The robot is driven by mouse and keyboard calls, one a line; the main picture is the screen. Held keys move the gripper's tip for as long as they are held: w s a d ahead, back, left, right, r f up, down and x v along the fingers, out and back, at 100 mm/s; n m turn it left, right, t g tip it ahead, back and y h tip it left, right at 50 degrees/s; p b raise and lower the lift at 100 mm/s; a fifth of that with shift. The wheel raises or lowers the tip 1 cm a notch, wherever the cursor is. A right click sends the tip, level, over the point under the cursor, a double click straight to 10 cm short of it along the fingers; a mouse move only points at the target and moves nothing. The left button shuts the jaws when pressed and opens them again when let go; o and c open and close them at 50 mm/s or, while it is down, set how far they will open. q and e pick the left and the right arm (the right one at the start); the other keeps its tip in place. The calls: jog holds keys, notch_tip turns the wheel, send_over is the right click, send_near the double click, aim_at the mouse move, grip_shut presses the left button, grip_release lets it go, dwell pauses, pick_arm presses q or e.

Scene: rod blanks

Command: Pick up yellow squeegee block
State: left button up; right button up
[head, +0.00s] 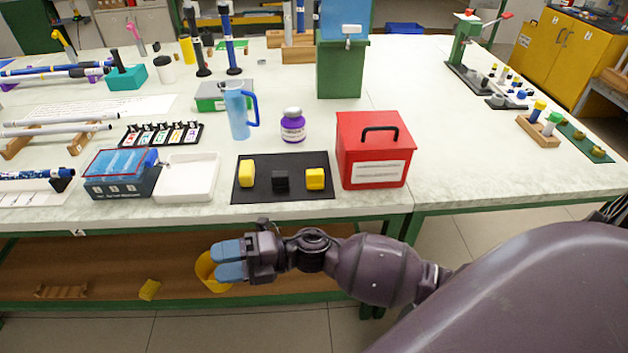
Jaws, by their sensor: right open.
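Two small yellow blocks sit on a black mat (262,195) near the front edge of the table, one yellow block at the left (247,174) and another yellow block at the right (315,179). A black block (280,182) stands between them. I cannot tell which yellow one is the squeegee block; a further yellow block (149,290) lies on the lower shelf. My right gripper (229,260) has blue fingers, is open and empty, and points left in front of the table, below the mat in the picture. My left gripper is not in view.
A red box (375,160) with a black handle stands right of the mat, and a white tray (187,178) left of it. A purple-labelled bottle (292,127) and a blue jug (238,108) stand behind. A yellow round container (206,272) shows behind my right fingers.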

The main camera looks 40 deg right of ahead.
jog(key=n+g, duration=0.4)
jog(key=n, duration=0.1)
jog(key=n+g+h+b, duration=0.2)
jog(key=n+g+h, duration=0.3)
jog(key=n+h, duration=1.15)
send_near(314, 172)
jog(key=a+m+h, duration=0.4)
jog(key=m+h, duration=0.2)
jog(key=shift+n, duration=0.35)
jog(key=x, duration=0.5)
jog(key=shift+w+a+f, duration=0.1)
jog(key=shift+a+f, duration=0.1)
jog(key=shift+a, duration=0.2)
jog(key=shift+b+x, duration=0.45)
jog(key=shift+x, duration=2.45)
jog(key=shift+a+y, duration=0.15)
jog(key=shift+y, duration=0.1)
